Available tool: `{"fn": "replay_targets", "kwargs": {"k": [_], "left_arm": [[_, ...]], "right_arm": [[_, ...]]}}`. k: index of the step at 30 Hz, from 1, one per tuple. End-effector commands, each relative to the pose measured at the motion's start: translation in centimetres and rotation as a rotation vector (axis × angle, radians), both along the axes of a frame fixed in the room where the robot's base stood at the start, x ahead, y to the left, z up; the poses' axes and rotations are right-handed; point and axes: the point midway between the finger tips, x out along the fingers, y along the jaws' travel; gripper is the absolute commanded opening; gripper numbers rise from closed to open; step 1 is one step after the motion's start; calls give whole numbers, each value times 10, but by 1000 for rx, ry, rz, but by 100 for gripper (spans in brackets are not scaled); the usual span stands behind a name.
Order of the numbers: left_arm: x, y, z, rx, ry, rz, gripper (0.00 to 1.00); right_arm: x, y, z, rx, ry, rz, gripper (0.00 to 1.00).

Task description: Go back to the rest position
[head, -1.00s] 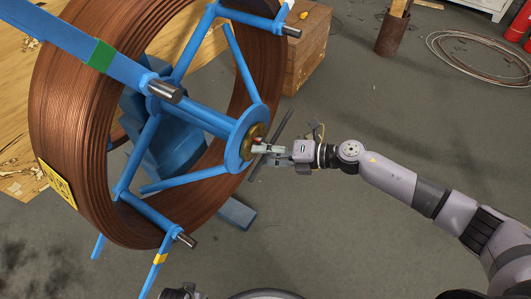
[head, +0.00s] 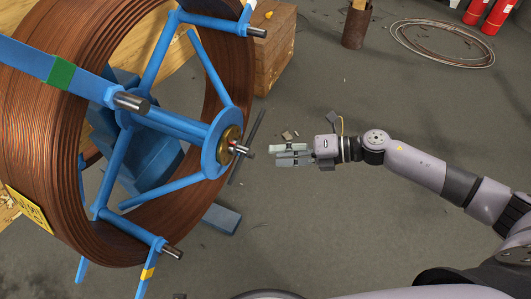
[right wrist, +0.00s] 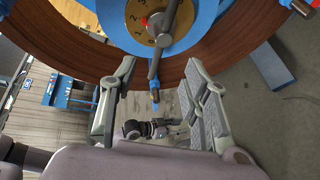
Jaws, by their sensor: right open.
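My right gripper (head: 290,155) is open and empty in the head view, to the right of the spool's hub and apart from it. In the right wrist view its two fingers (right wrist: 160,95) stand wide apart with nothing between them. The large spool of copper-coloured pipe (head: 60,130) stands at the left on a blue frame (head: 185,128). Its brass hub dial (head: 229,145) has a metal handle (head: 243,151). The dial also shows at the top of the right wrist view (right wrist: 150,18). My left gripper does not show in the head view.
A wooden crate (head: 275,50) stands behind the spool. A rusty cylinder (head: 355,25), a coil of wire (head: 442,43) and red fire extinguishers (head: 495,14) are at the back right. The grey floor around my right gripper is mostly clear.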

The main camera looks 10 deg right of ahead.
Motion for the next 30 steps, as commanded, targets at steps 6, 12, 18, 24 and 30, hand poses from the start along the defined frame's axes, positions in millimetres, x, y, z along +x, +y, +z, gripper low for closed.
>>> {"fn": "replay_targets", "kwargs": {"k": [6,12,18,24,30], "left_arm": [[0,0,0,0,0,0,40],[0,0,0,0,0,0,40],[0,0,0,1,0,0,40],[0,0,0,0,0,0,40],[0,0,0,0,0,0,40]], "right_arm": [[-3,-8,3,0,0,0,43],[-3,-8,3,1,-1,1,43],[-3,-8,3,1,-1,1,43],[12,0,-1,87,45,-110,43],[59,-16,-50,395,318,-629,43]]}}
